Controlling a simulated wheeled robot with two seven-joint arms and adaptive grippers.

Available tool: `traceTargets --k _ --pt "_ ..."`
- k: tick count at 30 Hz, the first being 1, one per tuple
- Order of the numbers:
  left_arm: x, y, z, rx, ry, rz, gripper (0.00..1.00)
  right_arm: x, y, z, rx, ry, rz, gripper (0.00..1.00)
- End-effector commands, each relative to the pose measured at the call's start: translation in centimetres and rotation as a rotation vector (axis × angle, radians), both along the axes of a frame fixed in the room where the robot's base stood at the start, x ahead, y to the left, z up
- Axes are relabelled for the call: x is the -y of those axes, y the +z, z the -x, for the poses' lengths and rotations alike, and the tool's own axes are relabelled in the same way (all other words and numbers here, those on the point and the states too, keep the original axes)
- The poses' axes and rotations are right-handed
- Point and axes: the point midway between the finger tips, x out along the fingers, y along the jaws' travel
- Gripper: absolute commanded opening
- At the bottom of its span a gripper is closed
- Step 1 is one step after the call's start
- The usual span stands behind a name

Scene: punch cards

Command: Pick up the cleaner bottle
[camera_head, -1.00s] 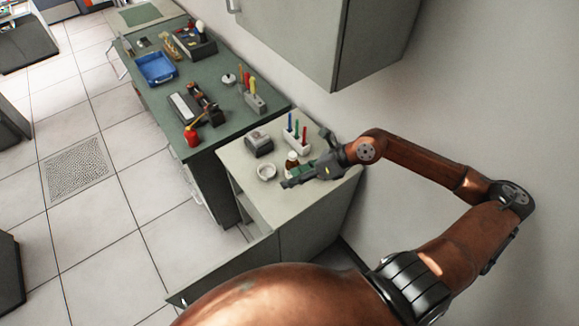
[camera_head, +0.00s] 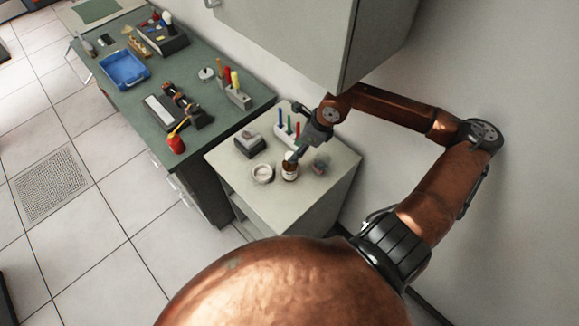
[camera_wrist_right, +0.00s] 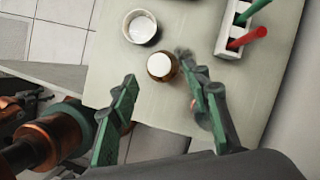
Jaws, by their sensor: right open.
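The cleaner bottle, a small brown bottle with a white cap and a pale label, stands upright on the pale cabinet top (camera_head: 290,172). The right wrist view shows it from above (camera_wrist_right: 161,66), with its white cap on. My right gripper (camera_head: 303,153) is just behind and beside the bottle in the head view. In the wrist view its green-padded fingers (camera_wrist_right: 160,76) are spread wide, and the bottle lies near the gap between the fingertips. Nothing is held. The bottle's upper part is close to the gripper in the head view; I cannot tell whether they touch. My left gripper is out of view.
A white round dish (camera_head: 262,174) stands left of the bottle. A grey device (camera_head: 249,144) and a white pen rack (camera_head: 289,137) with coloured pens are behind. A wall cabinet (camera_head: 300,40) hangs above. A green-topped desk (camera_head: 120,107) holds a blue tray (camera_head: 124,70).

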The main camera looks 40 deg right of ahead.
Motion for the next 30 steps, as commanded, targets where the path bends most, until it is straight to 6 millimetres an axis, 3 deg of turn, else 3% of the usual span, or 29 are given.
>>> traceTargets --k 3,6,12,19,30 --pt "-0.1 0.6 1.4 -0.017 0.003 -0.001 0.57 -0.6 -1.1 -0.8 0.002 0.002 -0.006 0.44" --pt "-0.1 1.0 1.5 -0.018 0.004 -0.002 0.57 -0.9 -2.4 -1.3 0.002 0.000 -0.005 0.44" --pt "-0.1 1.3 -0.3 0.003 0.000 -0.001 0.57 -1.1 -4.2 -1.7 0.001 -0.002 -0.002 0.44" --pt "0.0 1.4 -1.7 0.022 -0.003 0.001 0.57 -1.0 -4.4 -1.7 0.001 -0.002 0.000 0.43" --pt "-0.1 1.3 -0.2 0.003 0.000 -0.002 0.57 -1.0 -4.3 -1.6 0.001 -0.003 -0.001 0.17"
